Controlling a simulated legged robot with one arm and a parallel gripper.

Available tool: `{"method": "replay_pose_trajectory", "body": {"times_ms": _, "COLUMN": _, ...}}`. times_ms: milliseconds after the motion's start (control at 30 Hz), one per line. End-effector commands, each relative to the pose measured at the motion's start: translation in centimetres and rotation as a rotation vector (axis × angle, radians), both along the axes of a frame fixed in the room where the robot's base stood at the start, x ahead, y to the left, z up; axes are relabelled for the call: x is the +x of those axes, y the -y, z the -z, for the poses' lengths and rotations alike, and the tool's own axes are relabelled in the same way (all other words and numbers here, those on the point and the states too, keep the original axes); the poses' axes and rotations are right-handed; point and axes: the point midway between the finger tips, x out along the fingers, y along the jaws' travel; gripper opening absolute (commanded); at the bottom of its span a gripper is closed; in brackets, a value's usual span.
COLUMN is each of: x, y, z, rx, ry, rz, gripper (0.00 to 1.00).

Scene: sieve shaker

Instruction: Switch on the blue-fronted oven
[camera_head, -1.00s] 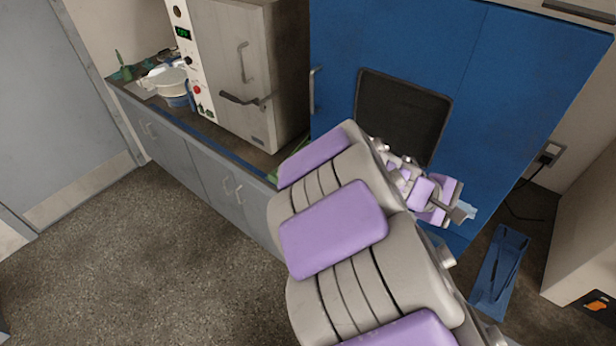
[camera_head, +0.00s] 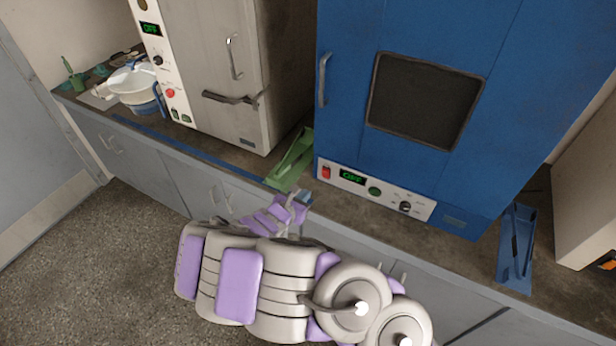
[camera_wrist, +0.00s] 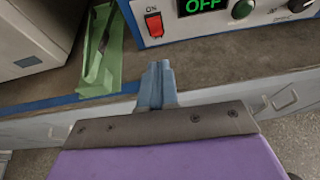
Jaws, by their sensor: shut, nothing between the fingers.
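The blue-fronted oven (camera_head: 400,90) stands on the counter right of centre, with a dark window in its door. Its control panel (camera_head: 375,192) runs along the bottom front. The panel has a red rocker switch (camera_head: 326,172) at its left end, a green display (camera_head: 352,178) reading OFF, a green button and a dark knob. In the wrist view the red switch (camera_wrist: 154,25) is upper centre, next to the OFF display (camera_wrist: 204,5). My gripper (camera_wrist: 157,68) is shut and empty, its blue-grey fingertips below the red switch and apart from it, near the counter's front edge.
A green tray (camera_head: 291,161) lies on the counter left of the blue oven. A beige oven (camera_head: 215,70), also showing OFF, stands further left. A blue tray (camera_head: 515,248) lies on the right. A white bowl (camera_head: 134,84) sits at the far left.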

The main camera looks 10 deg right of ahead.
Motion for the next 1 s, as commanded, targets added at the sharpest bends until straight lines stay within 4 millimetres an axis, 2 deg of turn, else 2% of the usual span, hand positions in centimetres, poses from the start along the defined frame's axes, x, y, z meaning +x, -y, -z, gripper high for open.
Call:
{"method": "replay_pose_trajectory", "body": {"times_ms": 100, "x": -0.1, "y": -0.3, "z": 1.0, "rx": -0.003, "ry": -0.021, "rz": -0.025, "gripper": 0.00}}
{"method": "replay_pose_trajectory", "body": {"times_ms": 300, "x": -0.1, "y": 0.4, "z": 0.9, "rx": 0.001, "ry": -0.022, "rz": -0.026, "gripper": 0.00}}
{"method": "replay_pose_trajectory", "body": {"times_ms": 533, "x": 0.2, "y": -0.4, "z": 1.2, "rx": -0.006, "ry": -0.023, "rz": -0.026, "gripper": 0.00}}
{"method": "replay_pose_trajectory", "body": {"times_ms": 667, "x": 0.9, "y": -0.2, "z": 1.8, "rx": -0.009, "ry": -0.022, "rz": -0.025, "gripper": 0.00}}
{"method": "replay_pose_trajectory", "body": {"times_ms": 1000, "x": 4.7, "y": 3.5, "z": 4.0, "rx": 0.001, "ry": -0.024, "rz": -0.022, "gripper": 0.00}}
